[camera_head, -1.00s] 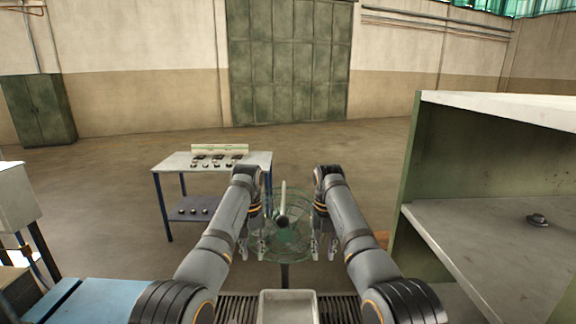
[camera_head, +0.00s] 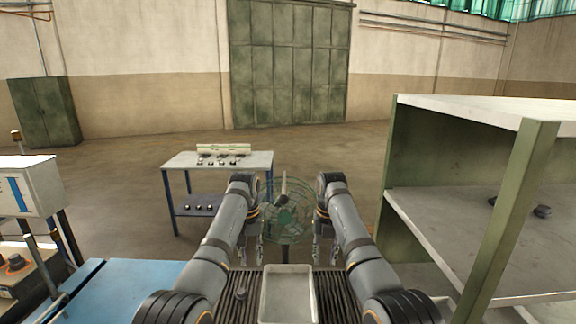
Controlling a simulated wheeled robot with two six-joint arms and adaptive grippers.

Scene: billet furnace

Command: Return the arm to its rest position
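Both of my arms reach forward, bent at the elbow, with the hands hanging down side by side. My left gripper (camera_head: 250,252) hangs left of centre, above the front of the slatted deck. Its fingers look apart, with nothing visible between them. My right gripper (camera_head: 326,250) hangs right of centre in a matching pose. Its fingers also look apart and empty. Both grippers are small in this view, so the fingertips show little detail. A grey tray (camera_head: 288,296) lies on the slatted deck between the forearms, and it looks empty.
A green-framed shelf (camera_head: 520,205) stands close on the right, with small dark parts (camera_head: 542,211) on it. A blue-topped bench (camera_head: 125,292) and a white control box (camera_head: 35,188) are close on the left. A table (camera_head: 190,161) with small parts stands ahead. Open floor lies beyond.

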